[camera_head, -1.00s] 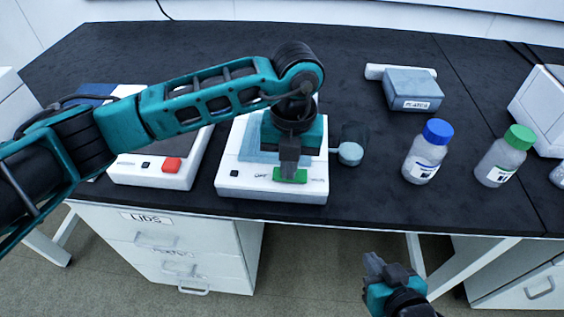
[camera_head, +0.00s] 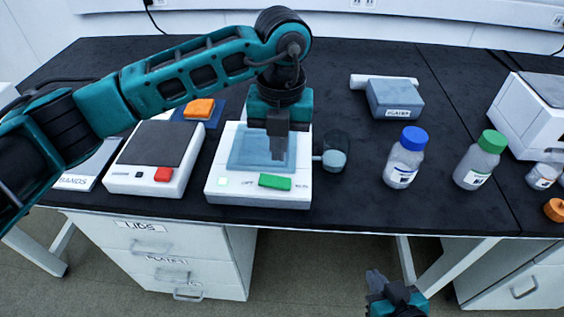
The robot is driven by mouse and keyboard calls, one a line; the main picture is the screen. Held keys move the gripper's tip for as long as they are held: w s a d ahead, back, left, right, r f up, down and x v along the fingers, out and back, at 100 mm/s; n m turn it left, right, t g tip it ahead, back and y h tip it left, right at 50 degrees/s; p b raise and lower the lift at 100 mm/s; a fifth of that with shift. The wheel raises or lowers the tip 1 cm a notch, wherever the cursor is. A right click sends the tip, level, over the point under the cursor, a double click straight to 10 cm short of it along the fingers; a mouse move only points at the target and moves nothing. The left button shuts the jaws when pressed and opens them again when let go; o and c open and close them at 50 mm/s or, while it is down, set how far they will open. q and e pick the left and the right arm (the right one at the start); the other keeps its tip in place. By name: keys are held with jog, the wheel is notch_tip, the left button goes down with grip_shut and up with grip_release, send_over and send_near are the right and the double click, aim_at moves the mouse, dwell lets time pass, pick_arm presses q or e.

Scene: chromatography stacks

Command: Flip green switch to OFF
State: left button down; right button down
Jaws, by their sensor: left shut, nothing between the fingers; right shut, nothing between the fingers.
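The green switch (camera_head: 275,182) is on the front of a white device (camera_head: 215,190) with a blue-grey top plate (camera_head: 245,150). A label that looks like OFF is left of the switch and a smaller label is right of it. A small square light (camera_head: 222,182) at the left of the front panel glows pale. I cannot tell which way the switch is tipped. My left gripper (camera_head: 277,154) is shut and empty, pointing down over the plate, behind and apart from the switch. My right gripper (camera_head: 376,280) is shut and empty, low in front of the bench.
A similar device (camera_head: 125,180) with a red switch (camera_head: 163,174) stands to the left. A blue-capped bottle (camera_head: 404,165), a green-capped bottle (camera_head: 477,165) and a grey box (camera_head: 394,98) are to the right. A round knob (camera_head: 334,159) sits at the device's right side.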

pick_arm(q)
notch_tip(320, 180, up, 7)
jog(key=shift+w+f, duration=0.15)
jog(key=shift+f, duration=0.05)
pick_arm(e)
jog(key=shift+w+a+r, duration=0.2)
jog(key=shift+w+a, duration=0.05)
